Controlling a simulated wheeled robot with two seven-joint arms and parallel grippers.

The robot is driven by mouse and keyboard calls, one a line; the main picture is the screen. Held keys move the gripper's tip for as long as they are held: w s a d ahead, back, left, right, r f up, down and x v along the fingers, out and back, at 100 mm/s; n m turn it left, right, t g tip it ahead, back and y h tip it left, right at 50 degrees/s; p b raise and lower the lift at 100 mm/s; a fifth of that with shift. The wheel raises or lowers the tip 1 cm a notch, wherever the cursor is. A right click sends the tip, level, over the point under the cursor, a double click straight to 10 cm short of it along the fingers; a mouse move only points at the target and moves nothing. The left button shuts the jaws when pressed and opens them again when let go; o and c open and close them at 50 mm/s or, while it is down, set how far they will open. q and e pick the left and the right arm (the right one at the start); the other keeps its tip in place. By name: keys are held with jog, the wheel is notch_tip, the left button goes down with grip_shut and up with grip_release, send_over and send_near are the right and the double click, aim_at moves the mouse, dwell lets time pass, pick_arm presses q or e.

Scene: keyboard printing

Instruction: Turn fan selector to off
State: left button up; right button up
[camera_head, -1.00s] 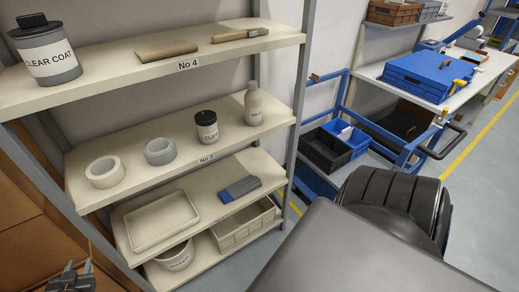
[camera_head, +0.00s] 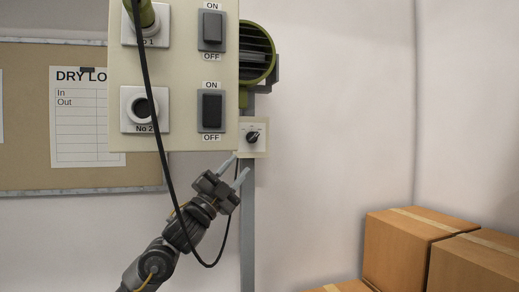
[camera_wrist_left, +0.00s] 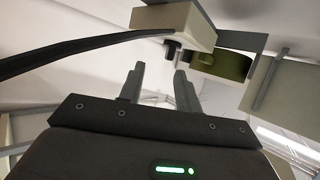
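The fan selector (camera_head: 253,137) is a small dark rotary knob with a light pointer on a pale plate, fixed to the grey post under the green fan (camera_head: 262,52). Its printed labels are too small to read. My left gripper (camera_head: 236,170) is just below and left of the selector, pointing up at it. Its two fingers are apart with nothing between them. The open fingers also show in the left wrist view (camera_wrist_left: 160,88), with the green fan (camera_wrist_left: 228,66) beyond them. I cannot make out the knob clearly there. My right gripper is not in view.
A large switch panel (camera_head: 181,72) with ON/OFF switches and sockets hangs close above my left gripper. A black cable (camera_head: 158,120) loops down past my left arm. A notice board (camera_head: 25,120) is at left; cardboard boxes (camera_head: 400,245) stand at lower right.

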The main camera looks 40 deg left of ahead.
aim_at(251, 139)
pick_arm(q)
jog(key=w+r+p, duration=0.3)
jog(key=r+p, duration=0.1)
jog(key=r, duration=0.1)
jog(key=w+r+p, duration=0.2)
jog(key=r, duration=0.1)
jog(key=shift+w+d, duration=0.25)
jog(key=shift+w, duration=0.05)
jog(key=shift+w+r+p, duration=0.25)
jog(key=shift+w+p, duration=0.25)
jog(key=shift+w, duration=0.05)
grip_shut()
